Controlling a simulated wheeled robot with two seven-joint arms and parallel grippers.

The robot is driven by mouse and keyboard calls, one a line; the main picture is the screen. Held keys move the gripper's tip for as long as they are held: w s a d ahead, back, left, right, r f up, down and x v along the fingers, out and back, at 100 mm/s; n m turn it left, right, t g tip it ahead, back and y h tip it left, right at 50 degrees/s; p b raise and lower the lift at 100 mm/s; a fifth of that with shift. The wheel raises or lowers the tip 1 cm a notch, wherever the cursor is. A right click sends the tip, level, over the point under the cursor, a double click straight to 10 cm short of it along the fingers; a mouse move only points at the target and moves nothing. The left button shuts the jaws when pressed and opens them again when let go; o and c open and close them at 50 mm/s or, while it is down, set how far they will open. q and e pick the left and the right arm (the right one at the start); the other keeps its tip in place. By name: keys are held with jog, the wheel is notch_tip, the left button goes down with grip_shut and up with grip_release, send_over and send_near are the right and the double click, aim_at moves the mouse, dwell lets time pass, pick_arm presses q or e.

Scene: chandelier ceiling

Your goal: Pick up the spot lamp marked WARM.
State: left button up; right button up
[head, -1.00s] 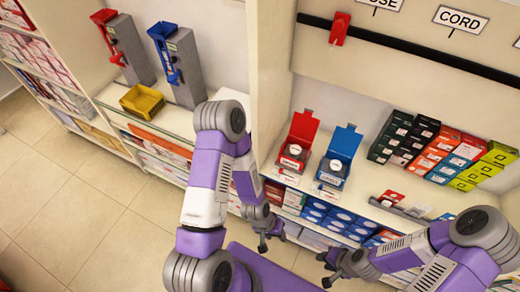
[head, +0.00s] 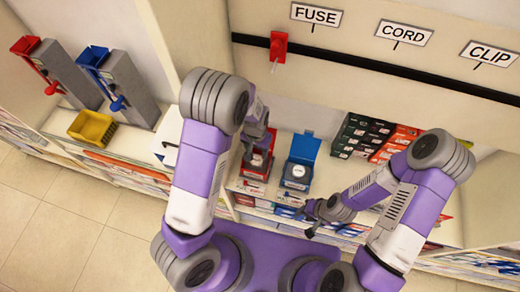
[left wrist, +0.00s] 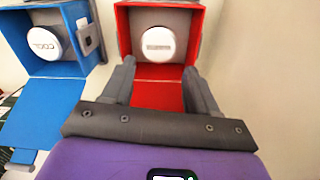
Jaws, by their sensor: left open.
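A white round lamp (left wrist: 158,45) sits in an open red box (left wrist: 122,30) straight ahead in the left wrist view; its label is too blurred to read. A second white round lamp (left wrist: 43,42), lettered COOL, sits in an open blue box (left wrist: 75,15) to its left. In the head view the red box (head: 250,188) is partly behind my left arm, left of the blue box (head: 305,150). My left gripper (left wrist: 158,75) is open and empty, its fingers short of the lamp in the red box. My right gripper (head: 306,221) is open and empty, in front of the shelf.
Small dark and red-orange cartons (head: 362,135) stand right of the blue box. Signs FUSE (head: 316,15), CORD (head: 404,33) and CLIP (head: 489,53) hang above a black rail with a red holder (head: 278,47). A yellow bin (head: 92,128) and two grey dispensers stand at left.

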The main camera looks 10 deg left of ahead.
aim_at(257, 161)
pick_arm(q)
jog(key=f, duration=0.2)
jog(key=s+f, duration=0.1)
jog(key=f, duration=0.4)
jog(key=shift+s+d, duration=0.1)
jog(key=shift+s, duration=0.2)
jog(key=c, duration=0.7)
